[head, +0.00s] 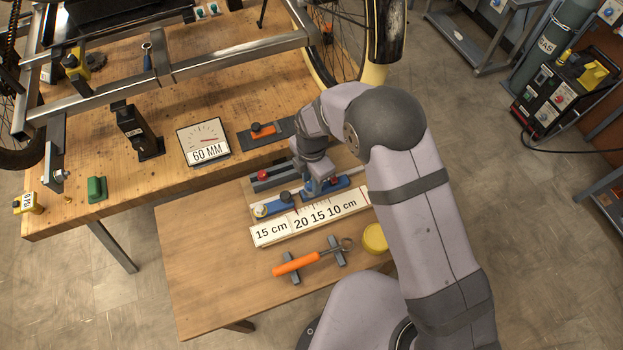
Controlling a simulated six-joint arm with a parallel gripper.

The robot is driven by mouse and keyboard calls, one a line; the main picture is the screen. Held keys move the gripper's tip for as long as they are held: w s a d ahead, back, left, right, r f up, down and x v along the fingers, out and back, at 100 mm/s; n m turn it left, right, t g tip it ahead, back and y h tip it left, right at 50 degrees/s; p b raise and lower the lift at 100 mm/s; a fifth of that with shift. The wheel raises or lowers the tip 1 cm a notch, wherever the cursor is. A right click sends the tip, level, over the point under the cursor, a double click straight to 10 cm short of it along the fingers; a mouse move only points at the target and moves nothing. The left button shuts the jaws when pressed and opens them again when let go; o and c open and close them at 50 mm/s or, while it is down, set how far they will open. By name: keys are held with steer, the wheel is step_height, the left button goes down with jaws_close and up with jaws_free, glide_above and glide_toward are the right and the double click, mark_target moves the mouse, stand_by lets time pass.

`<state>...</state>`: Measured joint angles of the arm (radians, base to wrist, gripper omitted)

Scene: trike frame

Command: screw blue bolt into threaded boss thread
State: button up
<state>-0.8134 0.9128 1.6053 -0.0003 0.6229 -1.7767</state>
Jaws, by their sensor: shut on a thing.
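My gripper (318,178) is low over the small front table, at the blue measuring fixture (278,208). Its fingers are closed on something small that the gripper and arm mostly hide. Blue shows right around the fingertips, but I cannot tell the held thing from the fixture there. I cannot single out the blue bolt for certain. The metal trike frame (200,66) stands on the large workbench at upper left. The threaded boss is too small to make out on it.
A ruler board (270,233) lies in front of the fixture. An orange-handled tool (297,264) rests on grey holders, with a yellow round container (375,238) beside it. A 60 MM gauge (205,143), a black stand (138,130) and a green block (96,188) sit on the bench.

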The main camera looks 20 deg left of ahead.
stand_by(0.3)
steer(key=shift+o, duration=0.2)
steer(key=shift+m, duration=0.9)
steer(key=shift+d, duration=0.1)
steer(key=shift+m, duration=0.8)
steer(key=shift+s+m, duration=0.1)
steer(key=shift+m, duration=0.8)
steer(key=shift+c, duration=0.2)
steer(key=shift+o, duration=0.2)
steer(key=shift+m, duration=0.8)
